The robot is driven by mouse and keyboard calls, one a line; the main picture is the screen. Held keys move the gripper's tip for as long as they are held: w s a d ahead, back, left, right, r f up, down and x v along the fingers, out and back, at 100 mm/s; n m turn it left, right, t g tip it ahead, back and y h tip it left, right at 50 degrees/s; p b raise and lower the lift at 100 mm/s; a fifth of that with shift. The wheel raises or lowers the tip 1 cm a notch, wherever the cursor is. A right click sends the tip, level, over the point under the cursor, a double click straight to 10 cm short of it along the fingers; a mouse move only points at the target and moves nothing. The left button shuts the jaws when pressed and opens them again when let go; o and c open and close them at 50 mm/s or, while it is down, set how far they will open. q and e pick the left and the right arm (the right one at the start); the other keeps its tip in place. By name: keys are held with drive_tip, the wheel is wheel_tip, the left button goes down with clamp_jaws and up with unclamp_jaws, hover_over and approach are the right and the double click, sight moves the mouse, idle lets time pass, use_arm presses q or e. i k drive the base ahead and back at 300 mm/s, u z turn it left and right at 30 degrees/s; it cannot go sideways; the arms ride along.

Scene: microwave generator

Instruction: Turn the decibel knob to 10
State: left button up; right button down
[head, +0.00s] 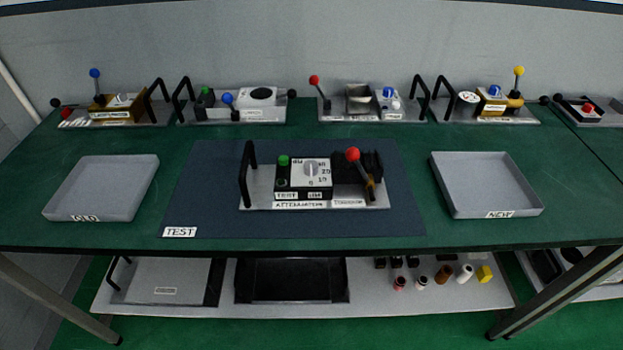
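The decibel knob (311,168) is a light grey dial on a white panel face. It sits on the black-sided box of the attenuator unit (290,203), in the middle of the dark test mat. Small numbers ring the knob; 20 and 10 show to its right and lower right. Its pointer looks roughly upright in the picture, but the exact setting is too small to read. A green button (283,160) stands left of the dial. A red-ball lever (353,155) stands to its right. Neither of my grippers is in view.
The dark mat (200,215) has bare room around the unit. A black handle (246,175) rises at the unit's left end. Empty grey trays stand left (103,185) and right (485,183). Several other units line the table's back edge. A lower shelf (225,300) holds small parts.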

sight(310, 166)
drive_tip(key=k, duration=1.25)
drive_tip(key=u, duration=0.7)
drive_tip(key=i, duration=1.55)
drive_tip(key=z, duration=0.25)
